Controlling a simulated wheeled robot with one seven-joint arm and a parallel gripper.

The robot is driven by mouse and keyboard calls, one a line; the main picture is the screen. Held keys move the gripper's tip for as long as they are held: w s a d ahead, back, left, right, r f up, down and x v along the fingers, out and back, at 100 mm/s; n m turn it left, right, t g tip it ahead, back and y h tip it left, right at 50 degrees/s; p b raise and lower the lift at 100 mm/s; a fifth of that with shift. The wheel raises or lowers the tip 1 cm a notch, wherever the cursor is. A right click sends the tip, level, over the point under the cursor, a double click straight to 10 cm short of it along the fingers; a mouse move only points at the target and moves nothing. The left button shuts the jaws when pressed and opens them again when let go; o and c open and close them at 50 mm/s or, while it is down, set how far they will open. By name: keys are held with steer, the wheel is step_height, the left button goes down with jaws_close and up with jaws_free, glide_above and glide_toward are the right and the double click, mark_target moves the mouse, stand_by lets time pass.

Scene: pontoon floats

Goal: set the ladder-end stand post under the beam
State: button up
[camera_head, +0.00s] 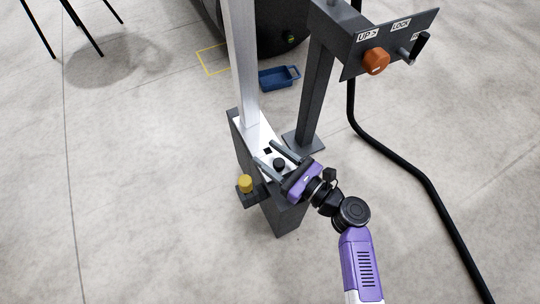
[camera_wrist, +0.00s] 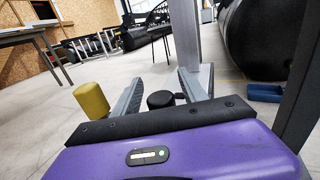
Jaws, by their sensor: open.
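My gripper (camera_head: 265,151) is open over the white top plate (camera_head: 252,142) of a dark box-like base (camera_head: 253,170). Its two fingers lie on either side of a round black knob (camera_head: 279,163), with visible space around it. The knob also shows between the fingers in the wrist view (camera_wrist: 160,99). A tall silver post (camera_head: 242,60) rises upright from the far end of this base. A yellow knob (camera_head: 245,183) sits on a bracket at the base's left side. I cannot tell which part is the ladder-end stand post, and no beam is clearly visible.
A dark stand (camera_head: 316,95) carries a panel with an orange knob (camera_head: 375,61), a black handle and "UP" and "LOCK" labels. A blue tray (camera_head: 279,78) lies behind, near a yellow floor outline (camera_head: 204,62) and a large black float (camera_head: 283,25). A black hose (camera_head: 410,172) curves right.

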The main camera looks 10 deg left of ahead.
jaws_close()
stand_by(1.4)
